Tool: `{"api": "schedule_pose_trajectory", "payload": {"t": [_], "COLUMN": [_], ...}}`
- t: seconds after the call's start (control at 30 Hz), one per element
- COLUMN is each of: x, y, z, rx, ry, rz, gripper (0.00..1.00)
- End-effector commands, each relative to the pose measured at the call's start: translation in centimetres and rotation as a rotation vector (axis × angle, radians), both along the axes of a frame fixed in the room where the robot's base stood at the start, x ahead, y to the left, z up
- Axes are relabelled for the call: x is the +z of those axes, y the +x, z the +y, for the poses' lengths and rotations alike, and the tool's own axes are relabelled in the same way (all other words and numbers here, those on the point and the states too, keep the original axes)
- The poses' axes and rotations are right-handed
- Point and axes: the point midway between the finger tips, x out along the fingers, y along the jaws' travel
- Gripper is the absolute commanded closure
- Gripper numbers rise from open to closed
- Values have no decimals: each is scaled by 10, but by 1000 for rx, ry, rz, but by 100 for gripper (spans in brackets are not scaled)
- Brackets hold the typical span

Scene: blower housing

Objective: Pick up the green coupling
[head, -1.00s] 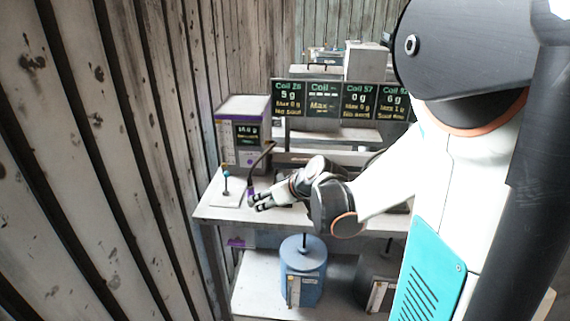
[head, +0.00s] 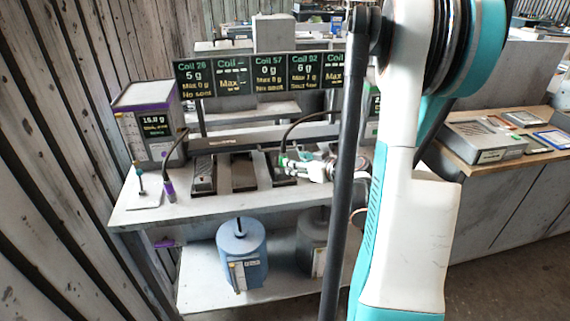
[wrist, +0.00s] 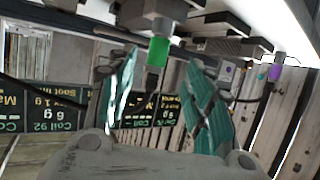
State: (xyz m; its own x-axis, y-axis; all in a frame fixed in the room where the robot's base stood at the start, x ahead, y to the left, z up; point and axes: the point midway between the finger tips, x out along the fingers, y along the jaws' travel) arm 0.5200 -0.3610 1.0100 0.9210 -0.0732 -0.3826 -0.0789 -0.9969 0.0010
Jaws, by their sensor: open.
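The green coupling (wrist: 158,51) is a short bright green cylinder, seen in the wrist view between and slightly above my fingertips. A dark cable end hangs from it. I cannot tell whether the coupling is fully between the fingers in depth.
A purple coupling (head: 169,190) stands on the bench (head: 215,205) to the left, near a small stand (head: 143,190) with a blue ball. A white box with a display (head: 150,125) is behind it. Dark coil displays (head: 252,75) hang above. A blue canister (head: 240,250) sits on the lower shelf.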

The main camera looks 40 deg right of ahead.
Motion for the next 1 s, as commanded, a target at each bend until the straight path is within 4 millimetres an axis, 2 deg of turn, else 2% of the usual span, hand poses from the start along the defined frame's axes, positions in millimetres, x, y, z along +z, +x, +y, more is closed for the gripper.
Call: {"api": "schedule_pose_trajectory", "payload": {"t": [0.13,0.47,0.77,1.0], "x": [-11,-18,-33,-33], "y": [23,42,79,83], "z": [-1,-4,-9,-10], "rx": [2,1,2,0], "ry": [1,1,1,1], "rz": [0,0,1,1], "gripper": [53,53,53,53]}}
